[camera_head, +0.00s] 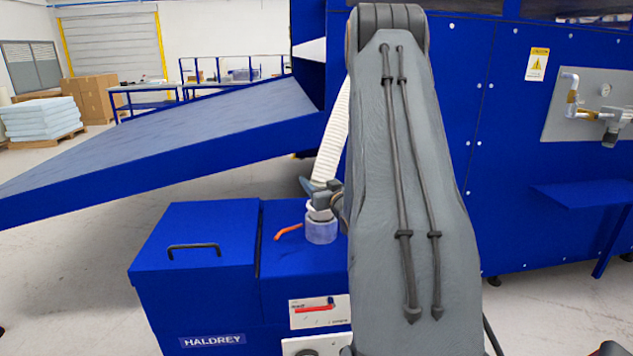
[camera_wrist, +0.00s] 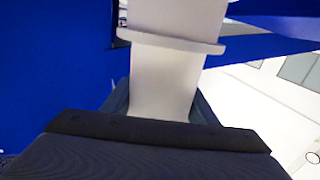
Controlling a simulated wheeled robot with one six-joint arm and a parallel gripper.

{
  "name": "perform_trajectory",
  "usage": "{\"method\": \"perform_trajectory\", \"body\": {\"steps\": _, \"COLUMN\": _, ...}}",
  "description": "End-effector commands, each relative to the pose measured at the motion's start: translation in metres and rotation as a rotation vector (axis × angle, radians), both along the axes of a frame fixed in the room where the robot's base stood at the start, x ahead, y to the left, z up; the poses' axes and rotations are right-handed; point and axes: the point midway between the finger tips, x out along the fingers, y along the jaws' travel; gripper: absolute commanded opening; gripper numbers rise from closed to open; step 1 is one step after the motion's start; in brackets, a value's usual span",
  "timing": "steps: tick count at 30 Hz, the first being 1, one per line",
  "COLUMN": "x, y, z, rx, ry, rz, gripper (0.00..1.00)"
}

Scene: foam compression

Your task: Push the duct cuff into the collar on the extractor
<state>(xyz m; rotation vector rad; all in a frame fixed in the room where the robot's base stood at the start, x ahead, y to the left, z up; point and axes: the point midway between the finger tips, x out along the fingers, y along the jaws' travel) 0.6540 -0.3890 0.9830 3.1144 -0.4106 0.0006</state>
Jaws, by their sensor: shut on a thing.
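The white duct cuff (camera_head: 318,212) is at the end of a pale ribbed duct (camera_head: 333,140) that runs down in front of the blue machine. My gripper (camera_head: 322,193) is shut on the cuff, partly hidden by my arm. In the wrist view the cuff (camera_wrist: 165,75) fills the space between my dark fingers, with a raised rim across it. The clear collar (camera_head: 321,232) stands on top of the blue extractor (camera_head: 195,245). The cuff's lower end is right at the collar's mouth in the head view; I cannot tell whether it sits inside.
An orange lever (camera_head: 289,231) is just left of the collar. A black handle (camera_head: 194,248) is on the extractor's lid. A sloping blue chute (camera_head: 170,130) passes behind, and the large blue machine (camera_head: 510,130) stands to the right.

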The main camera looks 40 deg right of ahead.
Motion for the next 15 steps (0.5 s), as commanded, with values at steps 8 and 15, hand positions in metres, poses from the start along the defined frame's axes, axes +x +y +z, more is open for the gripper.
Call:
{"method": "perform_trajectory", "body": {"steps": 8, "x": 0.0002, "y": -0.0001, "z": -0.0053, "rx": 0.000, "ry": -0.001, "rz": 0.000, "gripper": 0.26}}
{"method": "perform_trajectory", "body": {"steps": 15, "x": 0.0001, "y": -0.0001, "z": -0.0100, "rx": 0.000, "ry": 0.000, "rz": 0.000, "gripper": 0.26}}
